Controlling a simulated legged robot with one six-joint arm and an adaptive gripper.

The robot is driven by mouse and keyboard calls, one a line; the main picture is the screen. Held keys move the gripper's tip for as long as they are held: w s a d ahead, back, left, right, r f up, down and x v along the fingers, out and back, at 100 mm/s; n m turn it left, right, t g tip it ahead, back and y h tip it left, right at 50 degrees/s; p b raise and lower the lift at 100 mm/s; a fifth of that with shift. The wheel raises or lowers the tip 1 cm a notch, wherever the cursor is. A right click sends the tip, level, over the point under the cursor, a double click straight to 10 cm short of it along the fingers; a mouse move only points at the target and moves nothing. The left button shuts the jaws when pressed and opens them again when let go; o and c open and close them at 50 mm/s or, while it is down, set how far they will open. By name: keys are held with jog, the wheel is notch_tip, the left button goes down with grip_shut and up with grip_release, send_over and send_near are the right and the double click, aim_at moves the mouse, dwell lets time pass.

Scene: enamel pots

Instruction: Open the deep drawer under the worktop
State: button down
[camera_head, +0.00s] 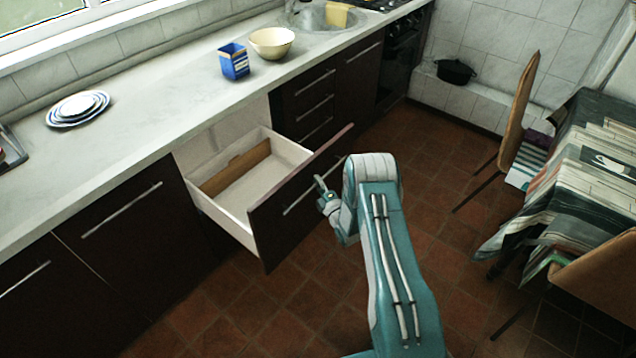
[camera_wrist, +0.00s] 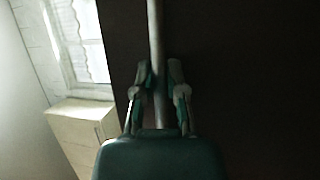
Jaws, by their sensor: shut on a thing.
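The deep drawer (camera_head: 265,215) under the worktop (camera_head: 150,120) is pulled well out from the dark cabinets. Its pale inside shows, empty apart from a brown board (camera_head: 236,166) across the back part. My gripper (camera_head: 322,188) is at the drawer's front, at its long bar handle (camera_head: 300,200). In the wrist view my gripper (camera_wrist: 160,80) has its fingers on both sides of the handle bar (camera_wrist: 156,35), shut on it, against the dark drawer front (camera_wrist: 220,60). The exact finger contact is dim there.
On the worktop stand stacked plates (camera_head: 78,107), a blue container (camera_head: 234,62) and a cream bowl (camera_head: 271,42) near the sink (camera_head: 325,18). A table (camera_head: 590,170) with chairs (camera_head: 519,110) is at the right. The tiled floor (camera_head: 290,310) in front of the drawer is clear.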

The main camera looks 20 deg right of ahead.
jog(key=c, duration=0.7)
grip_release()
jog(key=shift+f, duration=0.4)
jog(key=shift+r, duration=0.15)
jog(key=shift+s+d, duration=0.1)
jog(key=v, duration=1.1)
jog(key=shift+s, duration=0.4)
jog(key=shift+w, duration=0.1)
